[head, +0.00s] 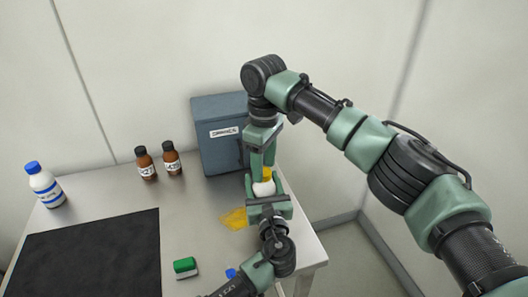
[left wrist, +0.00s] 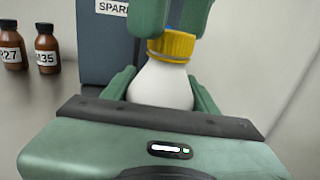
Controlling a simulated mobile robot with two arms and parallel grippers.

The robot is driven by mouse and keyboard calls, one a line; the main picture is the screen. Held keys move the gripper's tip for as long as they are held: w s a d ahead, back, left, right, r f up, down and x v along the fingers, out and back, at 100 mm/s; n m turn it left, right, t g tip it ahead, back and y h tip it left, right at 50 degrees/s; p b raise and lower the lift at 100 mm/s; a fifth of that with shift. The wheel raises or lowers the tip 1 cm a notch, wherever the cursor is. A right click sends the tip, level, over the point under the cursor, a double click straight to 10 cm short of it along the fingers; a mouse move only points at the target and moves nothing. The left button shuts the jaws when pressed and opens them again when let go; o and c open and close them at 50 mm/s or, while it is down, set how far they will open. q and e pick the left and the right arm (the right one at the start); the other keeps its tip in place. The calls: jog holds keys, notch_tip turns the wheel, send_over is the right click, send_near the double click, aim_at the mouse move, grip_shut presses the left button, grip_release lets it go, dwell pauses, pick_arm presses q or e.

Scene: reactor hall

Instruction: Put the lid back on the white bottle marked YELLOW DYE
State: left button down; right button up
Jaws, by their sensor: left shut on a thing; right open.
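A white bottle (head: 264,188) stands at the table's right side, its marking not visible to me. It also shows in the left wrist view (left wrist: 160,86). My left gripper (head: 266,194) is shut on its body. A yellow lid (left wrist: 171,45) sits at the top of the bottle's neck, and shows in the head view (head: 267,174). I cannot tell whether it is fully seated. My right gripper (head: 262,162) reaches down from above and is open, its fingers around or just above the lid. A small bit of blue shows between those fingers in the left wrist view.
A grey box (head: 218,135) stands behind the bottle. Brown bottles (head: 146,163) and a blue-capped white bottle (head: 44,187) stand further left. A yellow patch (head: 234,219), a green-and-white block (head: 186,267) and a small blue thing (head: 231,273) lie nearer. The black mat (head: 90,255) is empty.

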jog(key=shift+f, duration=0.45)
grip_shut()
jog(key=shift+o, duration=0.8)
grip_release()
jog(key=shift+r, duration=0.1)
notch_tip(320, 180, up, 12)
